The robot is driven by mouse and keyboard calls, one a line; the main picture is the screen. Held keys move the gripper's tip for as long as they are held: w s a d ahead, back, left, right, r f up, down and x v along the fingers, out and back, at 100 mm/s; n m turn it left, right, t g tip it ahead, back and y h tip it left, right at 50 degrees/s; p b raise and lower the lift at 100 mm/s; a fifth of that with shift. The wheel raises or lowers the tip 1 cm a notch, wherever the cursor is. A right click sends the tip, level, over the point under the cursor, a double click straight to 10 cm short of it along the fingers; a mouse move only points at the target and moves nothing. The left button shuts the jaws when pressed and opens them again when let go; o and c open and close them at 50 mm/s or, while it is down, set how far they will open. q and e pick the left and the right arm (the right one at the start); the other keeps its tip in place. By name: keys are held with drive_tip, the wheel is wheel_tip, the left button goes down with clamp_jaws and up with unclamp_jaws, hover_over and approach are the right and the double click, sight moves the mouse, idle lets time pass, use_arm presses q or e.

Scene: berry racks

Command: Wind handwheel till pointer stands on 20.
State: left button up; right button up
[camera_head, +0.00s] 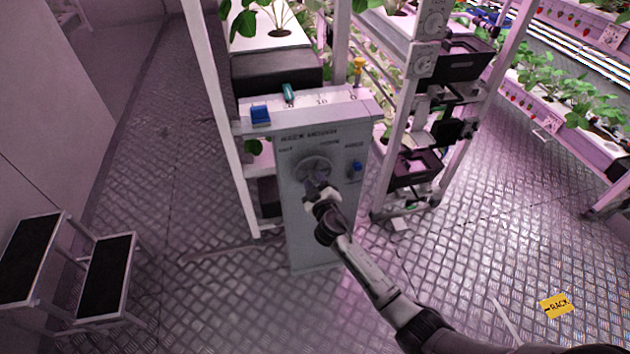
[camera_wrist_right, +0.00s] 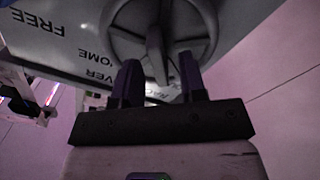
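A round grey handwheel (camera_head: 312,168) sits on the front of the grey control box (camera_head: 318,235). It also shows in the right wrist view (camera_wrist_right: 120,25), with a raised bar across it. My right gripper (camera_head: 321,192) is at the wheel's lower edge. In the wrist view its two dark fingers (camera_wrist_right: 158,82) stand apart, with the bar's lower end between them and gaps on both sides. A scale (camera_head: 322,101) with 20, 10 and 0 runs along the box top. A teal marker (camera_head: 289,93), apparently the pointer, stands at about 20. My left gripper is not in view.
A blue block (camera_head: 260,114) sits left on the box top, a yellow piece (camera_head: 358,70) near 0. A small blue knob (camera_head: 356,166) is right of the wheel. Plant racks stand behind; a step stool (camera_head: 105,275) is left. The floor in front is largely clear.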

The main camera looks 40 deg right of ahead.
drive_tip(key=shift+w+d, duration=0.3)
drive_tip(key=shift+w, duration=0.3)
drive_tip(key=shift+c, duration=0.4)
clamp_jaws()
